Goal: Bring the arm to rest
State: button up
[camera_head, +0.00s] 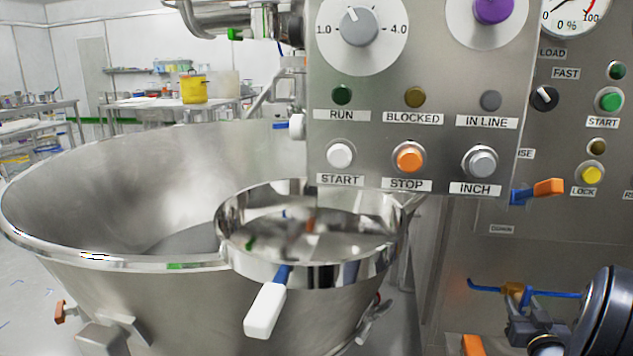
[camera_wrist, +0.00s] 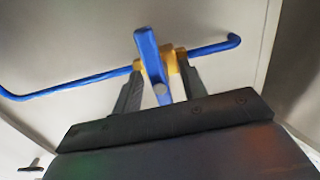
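My gripper (camera_head: 522,303) is at the lower right of the head view, in front of a panel with a blue bar (camera_head: 484,287) and an orange-yellow fitting. In the wrist view, my gripper (camera_wrist: 160,72) has its two dark fingers apart, one on each side of a blue lever (camera_wrist: 148,50). Gaps show between the fingers and the lever. The fingertips reach the yellow fitting (camera_wrist: 171,63) on the blue bar (camera_wrist: 75,86); whether they touch it I cannot tell.
A large steel bowl (camera_head: 90,225) and a ring-shaped steel part (camera_head: 310,272) with a white handle (camera_head: 265,310) stand left of my arm. A control panel (camera_head: 430,140) hangs above. An orange-tipped blue lever (camera_head: 540,190) juts out above my gripper. Tables stand far left.

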jog(key=shift+s, duration=0.1)
jog(key=shift+s, duration=0.1)
jog(key=p+v, duration=0.2)
jog(key=v, duration=0.9)
jog(key=b+x, duration=0.2)
jog(key=x, duration=0.9)
jog(key=shift+a+f, duration=0.1)
jog(key=shift+w, duration=0.25)
jog(key=n+b, duration=0.2)
jog(key=n, duration=0.2)
jog(key=shift+n, duration=0.3)
jog(key=n+b, duration=0.1)
jog(key=n, duration=0.4)
jog(key=shift+s, duration=0.1)
